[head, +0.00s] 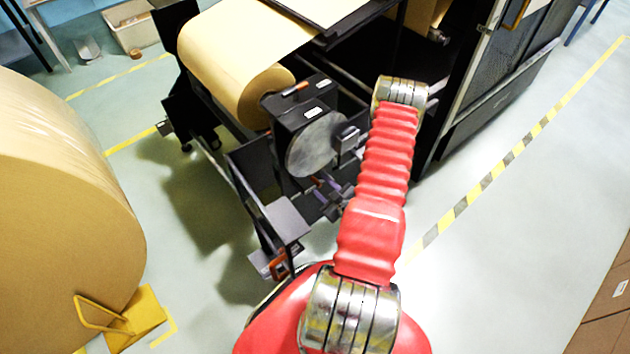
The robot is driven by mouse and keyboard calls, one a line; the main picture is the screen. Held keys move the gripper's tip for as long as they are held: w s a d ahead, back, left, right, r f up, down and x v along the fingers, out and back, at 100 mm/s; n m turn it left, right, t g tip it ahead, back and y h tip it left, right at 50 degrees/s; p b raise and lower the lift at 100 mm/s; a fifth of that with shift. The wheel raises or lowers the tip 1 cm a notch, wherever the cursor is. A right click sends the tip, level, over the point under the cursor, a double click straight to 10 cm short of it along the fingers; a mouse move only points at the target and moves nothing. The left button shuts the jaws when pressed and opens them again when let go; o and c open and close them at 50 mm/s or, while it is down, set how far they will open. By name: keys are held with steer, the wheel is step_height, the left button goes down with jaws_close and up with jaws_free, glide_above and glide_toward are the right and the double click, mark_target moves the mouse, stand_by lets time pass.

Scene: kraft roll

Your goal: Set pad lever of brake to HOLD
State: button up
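The brake shows in the head view as a dark block (303,103) with a round grey disc (316,145) on its front, at the end of the kraft roll. An orange-red handle (296,88) lies along the top of the block and looks like the pad lever. Small white labels are near it, too small to read. My red-sleeved arm rises right of the brake and bends at a metal joint. The rest of it is mostly hidden behind the sleeve. Dark jointed parts below the disc may be my gripper, but I cannot make out its fingers.
The kraft roll (232,65) sits in the dark machine frame. A second orange handle (278,268) is low at the frame's front. A big brown roll (60,200) with a yellow chock (132,318) stands at left.

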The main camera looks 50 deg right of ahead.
steer(key=shift+x, duration=2.3)
steer(key=shift+c, duration=0.5)
steer(key=shift+a, duration=0.1)
jaws_close()
